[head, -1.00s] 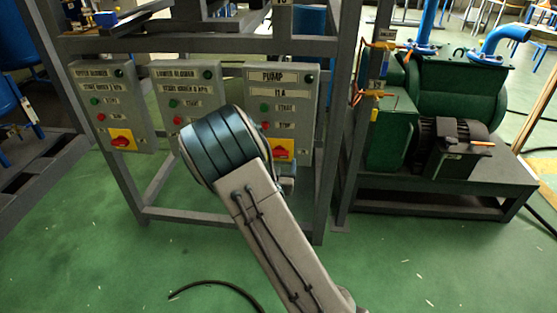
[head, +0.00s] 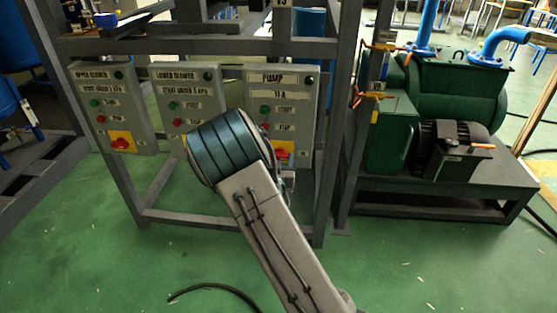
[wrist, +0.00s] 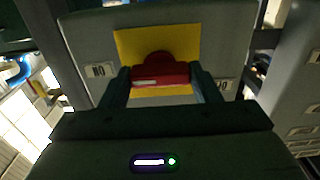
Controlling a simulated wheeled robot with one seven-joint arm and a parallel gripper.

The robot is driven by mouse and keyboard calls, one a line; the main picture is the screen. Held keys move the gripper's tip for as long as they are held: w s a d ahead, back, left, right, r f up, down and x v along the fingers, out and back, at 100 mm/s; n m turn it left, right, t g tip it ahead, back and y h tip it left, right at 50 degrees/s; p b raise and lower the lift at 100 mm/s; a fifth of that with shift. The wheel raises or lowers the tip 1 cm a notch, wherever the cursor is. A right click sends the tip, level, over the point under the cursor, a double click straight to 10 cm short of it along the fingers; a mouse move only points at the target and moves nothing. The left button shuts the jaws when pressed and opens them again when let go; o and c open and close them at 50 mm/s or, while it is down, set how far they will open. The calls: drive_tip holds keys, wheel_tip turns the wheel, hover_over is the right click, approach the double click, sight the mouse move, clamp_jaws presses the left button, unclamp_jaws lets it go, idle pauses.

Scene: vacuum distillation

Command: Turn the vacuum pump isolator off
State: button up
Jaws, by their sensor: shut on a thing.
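The pump control panel (head: 295,95), with a green and a red button, stands third from left in the head view. Its isolator shows as a yellow plate (head: 290,146) with a bit of red, mostly hidden behind my arm. In the wrist view, the red isolator knob (wrist: 160,72) sits on its yellow plate (wrist: 132,42), its handle lying across the picture. My gripper (wrist: 160,84) is shut on the knob, one finger at each end of the handle. A label with letters like "NO" (wrist: 99,71) is left of the plate; another (wrist: 225,86) is partly hidden at right.
The upper blower panel (head: 118,105) and lower blower panel (head: 190,90) hang to the left, with similar controls. A grey frame post (head: 338,130) stands just right of the pump panel. The green pump (head: 455,90) is farther right.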

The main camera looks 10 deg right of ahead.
drive_tip(key=shift+n, duration=0.3)
drive_tip(key=n, duration=0.3)
drive_tip(key=shift+n, duration=0.3)
drive_tip(key=n+p, duration=0.1)
drive_tip(key=n, duration=0.3)
drive_tip(key=shift+n, duration=0.3)
drive_tip(key=n+p, duration=0.2)
drive_tip(key=n, duration=0.2)
drive_tip(key=n+p, duration=0.1)
drive_tip(key=n, duration=0.4)
drive_tip(key=o, duration=1)
